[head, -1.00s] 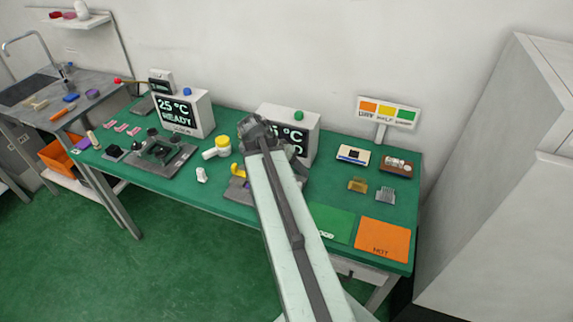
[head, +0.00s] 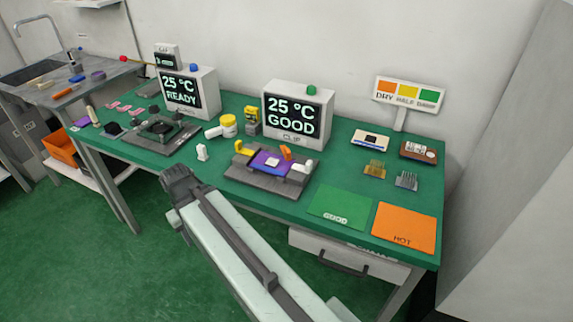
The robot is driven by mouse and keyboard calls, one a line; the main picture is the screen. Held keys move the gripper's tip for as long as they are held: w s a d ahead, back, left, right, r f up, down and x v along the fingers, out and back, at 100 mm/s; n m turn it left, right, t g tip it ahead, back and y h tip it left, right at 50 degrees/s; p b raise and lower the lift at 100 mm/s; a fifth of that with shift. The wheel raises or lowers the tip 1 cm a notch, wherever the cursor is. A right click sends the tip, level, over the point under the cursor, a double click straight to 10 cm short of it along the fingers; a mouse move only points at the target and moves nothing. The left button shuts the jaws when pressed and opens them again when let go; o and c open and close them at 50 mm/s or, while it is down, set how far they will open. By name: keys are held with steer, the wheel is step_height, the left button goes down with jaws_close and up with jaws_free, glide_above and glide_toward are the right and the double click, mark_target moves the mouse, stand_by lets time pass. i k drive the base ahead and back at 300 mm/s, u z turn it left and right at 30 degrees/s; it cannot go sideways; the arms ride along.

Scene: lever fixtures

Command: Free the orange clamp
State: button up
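The orange clamp (head: 286,153) is a small upright piece at the back right of a grey fixture (head: 258,185) on the green bench. It stands at the edge of a purple board (head: 266,161) with a small white square on it. Whether it presses on the board is too small to tell. A yellow clamp (head: 244,148) is at the fixture's back left. My gripper (head: 172,172) is in front of the bench edge, left of the fixture and apart from it. Its fingers are too small and dark to tell open from shut.
Behind the fixture a display box (head: 297,115) reads 25 °C GOOD. Another display (head: 187,92) reads READY above a dark fixture (head: 162,133). A white post (head: 202,152) stands left. Green (head: 340,204) and orange (head: 404,227) mats lie right. A drawer (head: 345,262) is below.

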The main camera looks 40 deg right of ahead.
mark_target(286, 149)
steer(key=k, duration=0.65)
steer(key=u, duration=0.45)
steer(key=i, duration=1.2)
steer(key=u, duration=0.3)
